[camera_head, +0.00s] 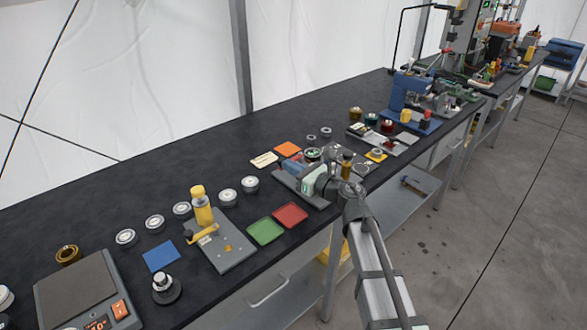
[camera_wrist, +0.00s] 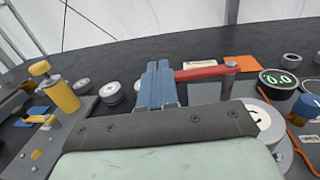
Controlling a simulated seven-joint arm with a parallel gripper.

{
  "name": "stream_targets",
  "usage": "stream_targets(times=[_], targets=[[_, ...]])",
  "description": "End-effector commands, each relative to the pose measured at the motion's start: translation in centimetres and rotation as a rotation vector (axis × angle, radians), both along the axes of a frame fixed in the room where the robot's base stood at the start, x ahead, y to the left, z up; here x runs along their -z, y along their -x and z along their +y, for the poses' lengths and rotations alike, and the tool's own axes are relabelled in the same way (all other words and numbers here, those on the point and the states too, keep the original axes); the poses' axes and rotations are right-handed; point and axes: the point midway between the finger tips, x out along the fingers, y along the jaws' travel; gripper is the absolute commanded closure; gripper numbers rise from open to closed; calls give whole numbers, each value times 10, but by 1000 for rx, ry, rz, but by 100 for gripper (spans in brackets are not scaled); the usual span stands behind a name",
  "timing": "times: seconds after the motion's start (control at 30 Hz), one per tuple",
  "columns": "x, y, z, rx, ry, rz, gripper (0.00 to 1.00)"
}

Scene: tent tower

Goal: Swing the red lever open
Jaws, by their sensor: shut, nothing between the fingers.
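The red lever (camera_wrist: 205,72) shows in the wrist view as a flat bar running left from a grey pivot post (camera_wrist: 231,66). My gripper (camera_wrist: 157,68) has its blue fingers shut together and empty, at the lever's left end. The fingers hide where that end stops, and I cannot tell whether they touch it. In the head view my gripper (camera_head: 295,168) is low over the bench, above a grey fixture plate (camera_head: 317,202).
A round gauge with green digits (camera_wrist: 278,82) and orange cable stand right of the lever. A plate with a yellow-topped post (camera_head: 202,205) is to the left. Green (camera_head: 265,231) and red (camera_head: 290,215) pads lie near the front edge. The black bench (camera_head: 100,200) is clear behind.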

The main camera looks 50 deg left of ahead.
Motion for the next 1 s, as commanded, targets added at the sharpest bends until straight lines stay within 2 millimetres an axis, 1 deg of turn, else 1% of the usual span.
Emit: stream_targets(times=[0.17,0.33,0.4,0.7,0.77,0.87,0.97,1.0], targets=[[0,0,2,0,0,0,100],[0,5,19,-2,1,1,100],[0,7,23,-3,1,1,100],[-1,8,26,-8,-1,1,100],[-1,9,25,-8,-2,1,100],[-2,9,18,-7,-2,1,100],[-1,9,3,-4,-2,1,100],[-1,8,-5,-2,-1,1,100]])
